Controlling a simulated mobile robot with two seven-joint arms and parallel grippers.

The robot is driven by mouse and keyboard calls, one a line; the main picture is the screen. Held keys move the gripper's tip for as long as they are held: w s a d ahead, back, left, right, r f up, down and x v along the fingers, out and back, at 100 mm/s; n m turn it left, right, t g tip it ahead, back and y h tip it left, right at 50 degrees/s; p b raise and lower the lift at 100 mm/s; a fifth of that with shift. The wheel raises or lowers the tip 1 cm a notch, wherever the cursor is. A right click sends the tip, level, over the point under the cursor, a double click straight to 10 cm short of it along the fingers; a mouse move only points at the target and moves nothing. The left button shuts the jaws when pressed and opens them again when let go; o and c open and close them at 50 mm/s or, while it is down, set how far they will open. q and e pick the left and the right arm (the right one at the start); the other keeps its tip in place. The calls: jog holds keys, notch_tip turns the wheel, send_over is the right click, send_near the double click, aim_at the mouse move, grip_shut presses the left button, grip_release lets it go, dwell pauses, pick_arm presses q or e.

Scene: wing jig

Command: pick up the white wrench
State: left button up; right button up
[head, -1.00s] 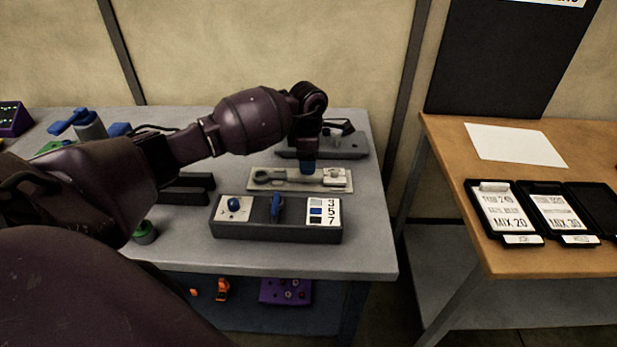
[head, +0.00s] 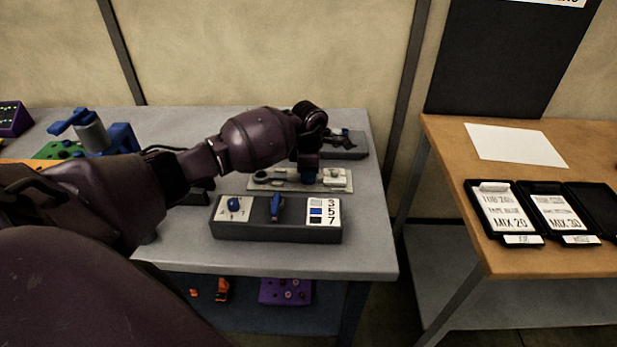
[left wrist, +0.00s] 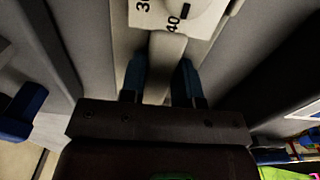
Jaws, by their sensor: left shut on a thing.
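The white wrench (left wrist: 165,62) shows as a pale handle between the two blue fingers in the left wrist view. The fingers hide part of the wrench. I cannot tell whether the wrench is clear of the tray. My right gripper is not in view.
A dark control box (head: 275,220) with a blue knob and lever stands in front. A grey fixture (head: 346,150) stands behind.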

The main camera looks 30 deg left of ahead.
pick_arm(q)
grip_shut()
jog(key=shift+r, duration=0.15)
